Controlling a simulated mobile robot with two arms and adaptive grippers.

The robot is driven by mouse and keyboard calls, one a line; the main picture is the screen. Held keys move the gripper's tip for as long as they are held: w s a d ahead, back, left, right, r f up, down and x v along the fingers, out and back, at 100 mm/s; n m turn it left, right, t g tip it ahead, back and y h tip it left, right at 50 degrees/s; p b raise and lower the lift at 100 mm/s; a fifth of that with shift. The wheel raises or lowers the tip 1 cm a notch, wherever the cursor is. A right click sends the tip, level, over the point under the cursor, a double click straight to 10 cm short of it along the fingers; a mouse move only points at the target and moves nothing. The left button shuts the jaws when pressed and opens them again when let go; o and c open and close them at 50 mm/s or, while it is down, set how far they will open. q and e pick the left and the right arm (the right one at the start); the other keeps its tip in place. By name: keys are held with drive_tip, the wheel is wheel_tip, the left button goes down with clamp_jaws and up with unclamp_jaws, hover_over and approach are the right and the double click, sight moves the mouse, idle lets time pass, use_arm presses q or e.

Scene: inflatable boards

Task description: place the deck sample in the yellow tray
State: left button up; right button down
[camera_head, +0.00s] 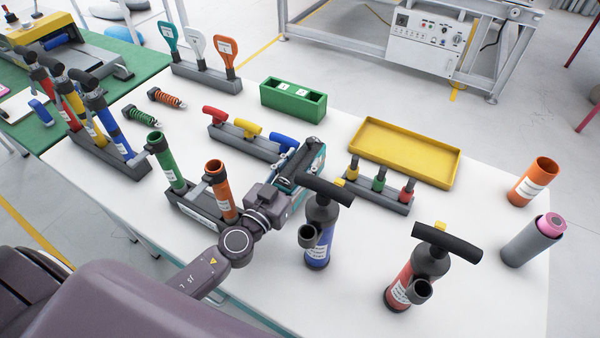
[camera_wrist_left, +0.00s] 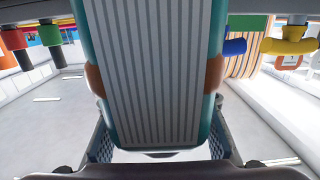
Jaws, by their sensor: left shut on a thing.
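My left gripper (camera_head: 292,172) is shut on the deck sample (camera_head: 312,170), which has teal edges and is partly hidden by the gripper and the blue pump. In the left wrist view the deck sample (camera_wrist_left: 155,65) fills the middle, with a grey striped face and orange-brown patches at its sides. The gripper's fingers (camera_wrist_left: 160,145) are on either side of its lower end. The yellow tray (camera_head: 404,150) lies flat and empty on the white table, to the right of the gripper and farther back. My right gripper is not in view.
A blue pump (camera_head: 318,240) and a red pump (camera_head: 405,285) stand upright in front of the tray. A rack with small coloured pegs (camera_head: 378,190) lies between gripper and tray. A rack with coloured handles (camera_head: 245,140) and a green box (camera_head: 293,100) are behind the gripper.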

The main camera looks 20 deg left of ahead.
use_arm(q)
drive_tip(key=shift+f, duration=1)
drive_tip(key=shift+f+b, duration=0.2)
drive_tip(key=shift+b, duration=0.35)
drive_tip(key=o, duration=1.3)
drive_tip(key=shift+c, duration=0.2)
drive_tip(key=shift+r, duration=0.15)
